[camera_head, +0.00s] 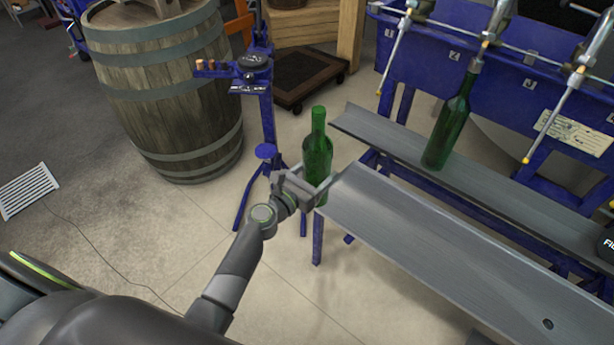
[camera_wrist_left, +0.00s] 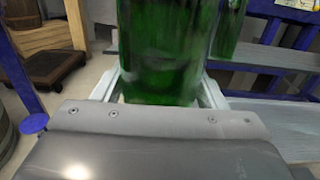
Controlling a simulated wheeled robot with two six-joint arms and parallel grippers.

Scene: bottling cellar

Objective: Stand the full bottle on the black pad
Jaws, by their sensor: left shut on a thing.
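A green glass bottle (camera_head: 318,157) stands upright in my left gripper (camera_head: 310,188), just off the left end of the filler's grey trays. My left gripper is shut around its lower body. In the left wrist view the bottle (camera_wrist_left: 168,45) fills the space between the two fingers (camera_wrist_left: 160,90). The bottle looks darker below the neck; I cannot clearly read its fill level. A second green bottle (camera_head: 449,128) stands on the rear tray under a filler nozzle. I cannot tell for sure which dark surface is the black pad. My right gripper is not in view.
A blue corking stand (camera_head: 268,110) with a dark round top (camera_head: 253,62) stands left of the held bottle. A barrel (camera_head: 165,90) is further left. A low dark dolly (camera_head: 308,78) sits behind. The grey front tray (camera_head: 440,250) extends right.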

